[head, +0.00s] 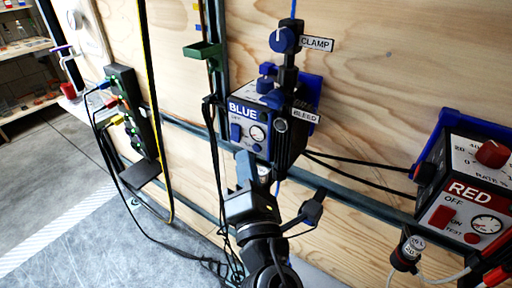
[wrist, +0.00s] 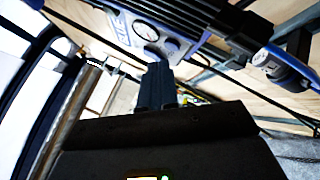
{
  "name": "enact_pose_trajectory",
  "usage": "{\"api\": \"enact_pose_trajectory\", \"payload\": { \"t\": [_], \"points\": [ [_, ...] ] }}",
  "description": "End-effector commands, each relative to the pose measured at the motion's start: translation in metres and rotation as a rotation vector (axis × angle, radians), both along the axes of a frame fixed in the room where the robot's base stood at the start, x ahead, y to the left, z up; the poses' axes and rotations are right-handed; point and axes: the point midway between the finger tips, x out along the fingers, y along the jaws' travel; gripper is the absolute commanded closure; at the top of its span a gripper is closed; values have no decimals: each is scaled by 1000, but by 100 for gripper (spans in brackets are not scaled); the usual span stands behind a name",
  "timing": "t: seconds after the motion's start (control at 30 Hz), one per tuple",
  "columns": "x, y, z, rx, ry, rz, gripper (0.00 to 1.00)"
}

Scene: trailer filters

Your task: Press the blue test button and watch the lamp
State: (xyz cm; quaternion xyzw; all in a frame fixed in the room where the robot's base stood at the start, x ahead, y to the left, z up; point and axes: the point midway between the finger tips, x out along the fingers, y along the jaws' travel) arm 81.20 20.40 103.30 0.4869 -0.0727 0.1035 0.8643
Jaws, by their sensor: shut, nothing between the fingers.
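The blue unit (head: 246,107), labelled BLUE, is mounted on the plywood wall, with a dark blue switch and a round gauge on its front. A small round blue button (head: 256,147) sits below the gauge. My gripper (head: 244,156) is shut and empty, pointing up at the lower edge of this front. In the wrist view, my shut fingers (wrist: 157,72) stand just below the unit's front, close to a round blue button (wrist: 172,46) beside the gauge (wrist: 145,31). I cannot tell whether the fingertips touch anything. I cannot make out a lit lamp on the blue unit.
A red unit (head: 474,192) with its own red test button (head: 471,238) is at the right. CLAMP (head: 317,44) and BLEED (head: 304,116) labels mark fittings around the blue unit. A power strip (head: 135,112) and hanging cables are at the left.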

Motion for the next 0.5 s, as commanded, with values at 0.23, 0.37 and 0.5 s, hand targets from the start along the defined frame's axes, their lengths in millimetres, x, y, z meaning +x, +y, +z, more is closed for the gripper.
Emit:
{"api": "enact_pose_trajectory", "payload": {
  "t": [0.23,0.37,0.5],
  "points": [
    [0,0,0,0,0,0,100],
    [1,-1,0,0,0,0,100],
    [5,-4,1,1,0,-2,100]
  ]
}}
